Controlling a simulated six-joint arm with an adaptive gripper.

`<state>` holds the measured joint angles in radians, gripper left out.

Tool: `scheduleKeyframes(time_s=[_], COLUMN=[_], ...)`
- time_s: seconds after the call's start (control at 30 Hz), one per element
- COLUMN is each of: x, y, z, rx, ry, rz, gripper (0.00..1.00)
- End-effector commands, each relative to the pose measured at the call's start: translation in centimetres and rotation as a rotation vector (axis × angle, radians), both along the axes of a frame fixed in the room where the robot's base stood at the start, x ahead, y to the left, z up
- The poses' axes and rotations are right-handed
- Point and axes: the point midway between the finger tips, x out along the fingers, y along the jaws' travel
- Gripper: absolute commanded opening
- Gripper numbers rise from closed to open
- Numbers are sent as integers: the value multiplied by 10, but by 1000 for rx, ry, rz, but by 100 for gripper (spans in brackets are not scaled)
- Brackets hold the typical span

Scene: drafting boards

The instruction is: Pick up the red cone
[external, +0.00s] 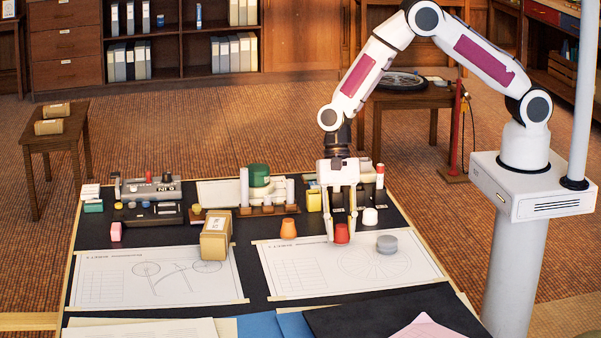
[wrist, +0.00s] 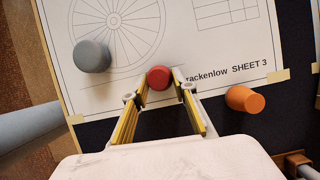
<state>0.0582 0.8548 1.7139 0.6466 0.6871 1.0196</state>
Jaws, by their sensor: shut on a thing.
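The red cone (external: 341,234) stands at the upper edge of the right drawing sheet in the external view. It also shows in the wrist view (wrist: 158,77), seen from above between the fingertips. My gripper (external: 342,229) points straight down over it, with a finger on each side. In the wrist view my gripper (wrist: 160,82) has its fingers closed in on the cone's sides. The cone appears to be at the level of the sheet; I cannot tell whether it touches it.
An orange cone (external: 289,228) stands to the left and a grey cylinder (external: 387,243) to the right. A white piece (external: 370,216) is behind. A cardboard box (external: 215,236) stands farther left. The drawing sheet (external: 300,277) is clear in front.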

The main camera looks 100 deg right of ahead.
Motion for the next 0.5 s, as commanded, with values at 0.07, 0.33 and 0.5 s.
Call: scheduleKeyframes(time_s=[0.07,0.33,0.5], x=[0,0,-13], y=[0,0,0], z=[4,29,32], rx=[0,1,1], ry=[-1,-1,3], rz=[1,1,0], gripper=[6,6,6])
